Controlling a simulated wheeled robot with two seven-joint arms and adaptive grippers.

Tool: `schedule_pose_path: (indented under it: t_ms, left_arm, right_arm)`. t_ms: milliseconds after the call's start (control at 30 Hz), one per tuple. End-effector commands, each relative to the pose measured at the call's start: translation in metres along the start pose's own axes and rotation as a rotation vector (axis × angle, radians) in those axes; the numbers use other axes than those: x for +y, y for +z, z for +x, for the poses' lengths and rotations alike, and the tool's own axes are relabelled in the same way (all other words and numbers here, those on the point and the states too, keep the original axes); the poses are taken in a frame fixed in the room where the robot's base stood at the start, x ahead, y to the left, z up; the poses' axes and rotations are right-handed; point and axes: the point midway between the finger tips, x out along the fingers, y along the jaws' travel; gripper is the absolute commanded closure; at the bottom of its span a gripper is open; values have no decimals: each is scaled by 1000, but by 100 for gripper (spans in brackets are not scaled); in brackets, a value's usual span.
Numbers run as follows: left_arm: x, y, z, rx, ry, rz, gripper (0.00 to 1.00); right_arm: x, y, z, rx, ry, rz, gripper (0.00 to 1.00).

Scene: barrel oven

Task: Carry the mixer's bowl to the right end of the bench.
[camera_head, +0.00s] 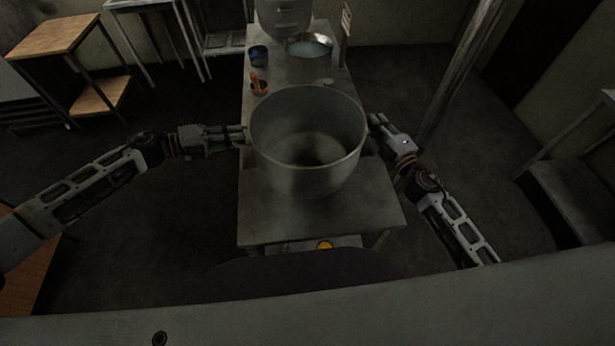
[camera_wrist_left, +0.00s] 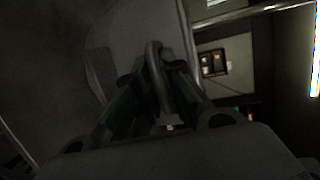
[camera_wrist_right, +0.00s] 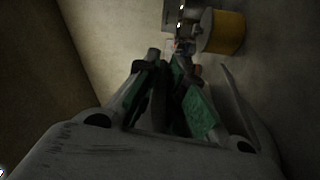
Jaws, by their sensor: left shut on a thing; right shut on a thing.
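The mixer's bowl (camera_head: 308,180) is a large, empty-looking grey metal bowl, upright over the narrow metal bench (camera_head: 320,222) in the middle of the head view. I cannot tell whether its base touches the bench top. My left gripper (camera_head: 241,134) is shut on the bowl's left side; the left wrist view shows a curved metal handle (camera_wrist_left: 158,78) between its fingers (camera_wrist_left: 160,95). My right gripper (camera_head: 374,121) is shut on the bowl's right side. In the dark right wrist view its fingers (camera_wrist_right: 167,85) are close together, and the grip is hard to make out.
Behind the bowl, a smaller metal bowl (camera_head: 308,46), a dark blue-rimmed cup (camera_head: 258,55) and an orange-brown item in a holder (camera_head: 258,84) stand on the bench. A post (camera_head: 462,70) rises at right. Wooden-topped tables (camera_head: 52,35) stand at left. The near bench top is clear.

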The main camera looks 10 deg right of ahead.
Motion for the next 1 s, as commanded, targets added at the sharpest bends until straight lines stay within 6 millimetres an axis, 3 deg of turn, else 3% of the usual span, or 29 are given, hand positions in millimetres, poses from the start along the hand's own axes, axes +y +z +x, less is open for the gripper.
schedule_pose_path:
  t_ms: [267, 300, 467, 1000]
  left_arm:
    - [-2, 2, 1, -2, -8, 5, 100]
    - [4, 0, 0, -1, 0, -1, 87]
    - [4, 0, 0, -1, 0, 0, 68]
    - [4, 0, -7, -1, 0, 0, 68]
  right_arm:
    - [2, 0, 1, 2, 11, -3, 100]
    - [-4, 1, 0, 0, 0, -1, 86]
    - [-3, 1, 0, 0, 0, 0, 67]
    - [-4, 1, 0, 0, 0, 0, 67]
